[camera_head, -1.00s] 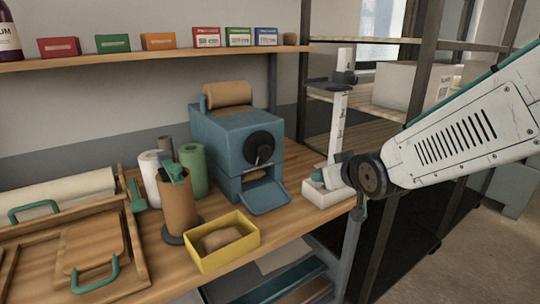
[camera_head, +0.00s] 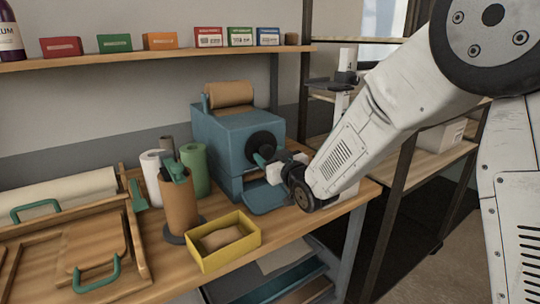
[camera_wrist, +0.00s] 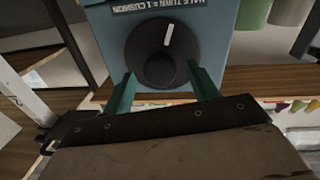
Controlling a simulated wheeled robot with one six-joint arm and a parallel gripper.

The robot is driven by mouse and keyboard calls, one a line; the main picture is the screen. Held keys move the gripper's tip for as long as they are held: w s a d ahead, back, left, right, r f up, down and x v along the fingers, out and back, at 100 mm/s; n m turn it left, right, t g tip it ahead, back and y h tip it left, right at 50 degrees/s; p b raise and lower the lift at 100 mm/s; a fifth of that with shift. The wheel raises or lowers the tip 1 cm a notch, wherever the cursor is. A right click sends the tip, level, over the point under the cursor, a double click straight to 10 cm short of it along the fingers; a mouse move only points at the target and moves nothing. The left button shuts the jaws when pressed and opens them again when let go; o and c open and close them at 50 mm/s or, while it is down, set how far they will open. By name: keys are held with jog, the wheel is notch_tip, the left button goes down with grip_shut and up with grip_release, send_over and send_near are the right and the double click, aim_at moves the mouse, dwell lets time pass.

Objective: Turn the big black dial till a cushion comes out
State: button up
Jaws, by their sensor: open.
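The big black dial (camera_head: 262,143) sits on the front of a blue machine (camera_head: 215,130) with a roll of brown paper on top. In the wrist view the dial (camera_wrist: 163,38) shows a white mark near its upper rim and a raised round knob on its face. My gripper (camera_head: 264,160) is at the dial, its teal fingers open. In the wrist view the gripper's fingers (camera_wrist: 162,73) stand apart, one to each side of the knob, with nothing seen between them but the dial. A brown paper cushion (camera_head: 221,238) lies in a yellow box (camera_head: 228,258). The machine's outlet is partly hidden by my gripper.
The machine's blue tray (camera_head: 262,203) juts out below my gripper. A brown roll on a stand (camera_head: 178,205), a green roll (camera_head: 195,170) and a white roll (camera_head: 151,172) stand at left. Wooden trays fill the left of the bench. A white-posted stand (camera_head: 342,100) is behind my arm.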

jog(key=shift+w+a, duration=0.25)
jog(key=shift+w, duration=0.15)
jog(key=c, duration=1)
